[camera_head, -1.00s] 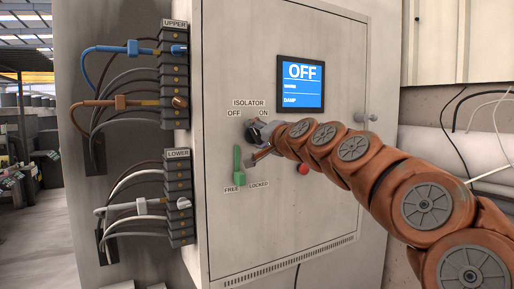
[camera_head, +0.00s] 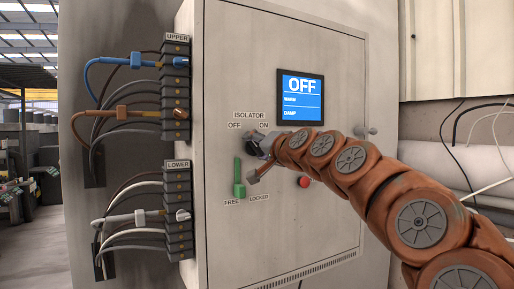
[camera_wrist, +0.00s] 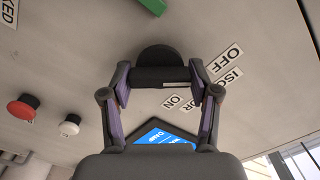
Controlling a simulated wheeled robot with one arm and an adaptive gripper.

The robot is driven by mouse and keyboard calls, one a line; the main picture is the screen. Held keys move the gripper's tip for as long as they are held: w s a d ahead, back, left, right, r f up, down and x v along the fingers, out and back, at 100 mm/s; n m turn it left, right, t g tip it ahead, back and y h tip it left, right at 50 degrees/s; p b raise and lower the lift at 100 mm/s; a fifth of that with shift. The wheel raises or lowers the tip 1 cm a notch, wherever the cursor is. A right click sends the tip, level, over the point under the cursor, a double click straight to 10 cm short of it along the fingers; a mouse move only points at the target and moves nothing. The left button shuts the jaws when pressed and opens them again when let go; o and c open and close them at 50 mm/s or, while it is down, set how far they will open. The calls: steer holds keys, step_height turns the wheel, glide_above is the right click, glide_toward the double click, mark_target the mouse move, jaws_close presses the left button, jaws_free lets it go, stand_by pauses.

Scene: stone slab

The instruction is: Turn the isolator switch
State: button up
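The isolator switch (camera_head: 252,148) is a black knob on the cabinet front, below the OFF and ON labels. It is partly hidden behind my gripper (camera_head: 258,160) in the head view. In the wrist view, the switch's dark bar (camera_wrist: 160,75) spans between my fingertips (camera_wrist: 160,84), with one finger at each end, seemingly in contact. The exact angle of the switch is hard to tell. The green lever (camera_head: 238,180) stands upright above the FREE label, left of my gripper; its edge shows in the wrist view (camera_wrist: 152,5). The screen (camera_head: 300,98) reads OFF.
A red button (camera_head: 304,182) sits right of my gripper; the wrist view shows it and a white button (camera_wrist: 69,126). Terminal blocks with cables, UPPER (camera_head: 175,90) and LOWER (camera_head: 178,210), line the cabinet's left side.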

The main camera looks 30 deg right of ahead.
steer(key=o, duration=0.3)
steer(key=shift+o, duration=0.2)
steer(key=s+a, duration=0.1)
steer(key=s, duration=1.1)
stand_by(0.5)
